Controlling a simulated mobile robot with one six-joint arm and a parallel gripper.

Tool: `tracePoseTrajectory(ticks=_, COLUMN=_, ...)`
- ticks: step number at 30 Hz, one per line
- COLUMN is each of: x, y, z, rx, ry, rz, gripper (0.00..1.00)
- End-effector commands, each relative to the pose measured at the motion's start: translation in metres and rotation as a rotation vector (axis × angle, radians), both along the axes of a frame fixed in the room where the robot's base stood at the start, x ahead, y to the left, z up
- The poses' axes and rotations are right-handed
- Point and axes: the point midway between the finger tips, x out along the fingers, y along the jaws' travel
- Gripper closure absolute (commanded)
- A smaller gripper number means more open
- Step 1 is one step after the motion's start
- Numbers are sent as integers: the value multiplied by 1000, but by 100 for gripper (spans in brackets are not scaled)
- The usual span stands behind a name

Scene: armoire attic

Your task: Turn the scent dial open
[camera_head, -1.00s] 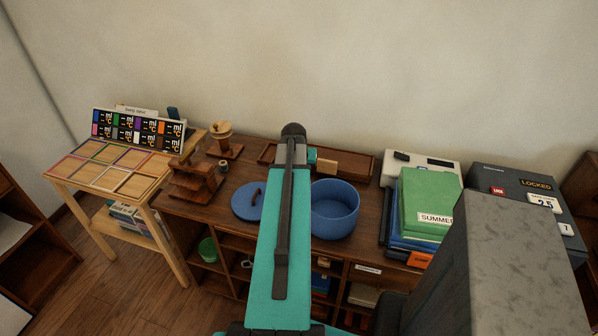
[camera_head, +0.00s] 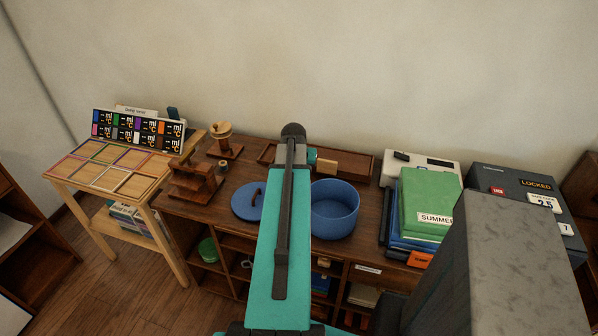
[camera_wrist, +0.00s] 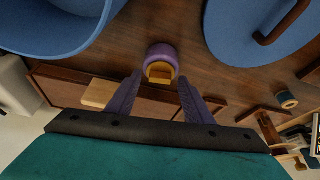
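A short purple round piece with a yellow tab (camera_wrist: 161,70) stands on the wooden desktop in the wrist view. It looks like a dial, though I see no label on it. My gripper (camera_wrist: 159,82) is open, with its two dark purple fingers reaching toward this piece, one on each side of the yellow tab. I cannot tell whether they touch it. In the head view my arm hides the piece and my fingers.
A blue pot (camera_head: 335,212) and its blue lid (camera_head: 247,202) stand close by on the desk. A wooden tray (camera_head: 345,163) lies behind. A wooden stand (camera_head: 194,182) is at left; a green box (camera_head: 428,200) and a dark locked box (camera_head: 512,184) are at right.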

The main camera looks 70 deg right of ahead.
Motion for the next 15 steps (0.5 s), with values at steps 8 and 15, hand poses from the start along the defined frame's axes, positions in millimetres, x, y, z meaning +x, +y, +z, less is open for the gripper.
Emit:
tracePoseTrajectory(ticks=8, x=0, y=1, z=1, rx=0, ry=0, rz=0, gripper=53)
tracePoseTrajectory(ticks=15, x=-1, y=5, z=10, rx=0, ry=0, rz=0, gripper=53)
